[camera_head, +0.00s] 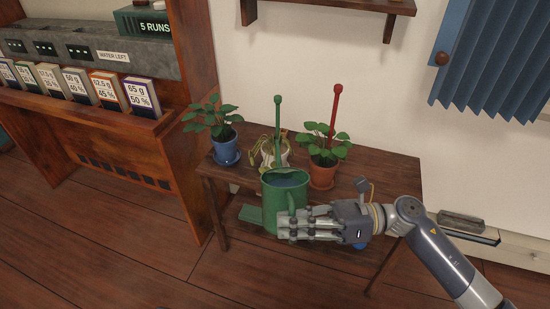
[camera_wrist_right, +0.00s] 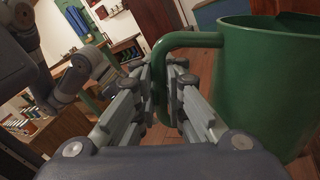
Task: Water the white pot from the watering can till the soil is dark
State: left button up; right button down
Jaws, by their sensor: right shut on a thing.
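The green watering can (camera_head: 272,203) is upright in front of the potted plants, with a bluish surface inside its open top. My right gripper (camera_head: 288,228) is shut on its handle; the wrist view shows the fingers (camera_wrist_right: 165,88) closed around the green handle (camera_wrist_right: 160,62) beside the can body (camera_wrist_right: 262,85). The white pot (camera_head: 284,158) stands behind the can, partly hidden by it, with a drooping, yellowish plant and a green stake (camera_head: 278,118). Its soil is too small and covered to judge. My left gripper is not in view.
A blue pot (camera_head: 225,150) stands left of the white pot and a terracotta pot (camera_head: 322,175) with a red stake (camera_head: 336,105) stands right, close by. The dark wooden table (camera_head: 395,180) is bare at its right. A shelf unit (camera_head: 180,60) with labelled boxes stands left.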

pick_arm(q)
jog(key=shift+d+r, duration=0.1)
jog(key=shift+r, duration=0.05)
pick_arm(e)
jog(key=shift+r, duration=0.55)
jog(key=shift+w+r+p, duration=0.1)
jog(key=shift+r+p, duration=0.3)
jog(key=shift+p, duration=0.15)
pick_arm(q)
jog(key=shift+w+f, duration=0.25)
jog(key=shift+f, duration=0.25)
pick_arm(e)
jog(key=shift+m, duration=0.3)
dwell(0.5)
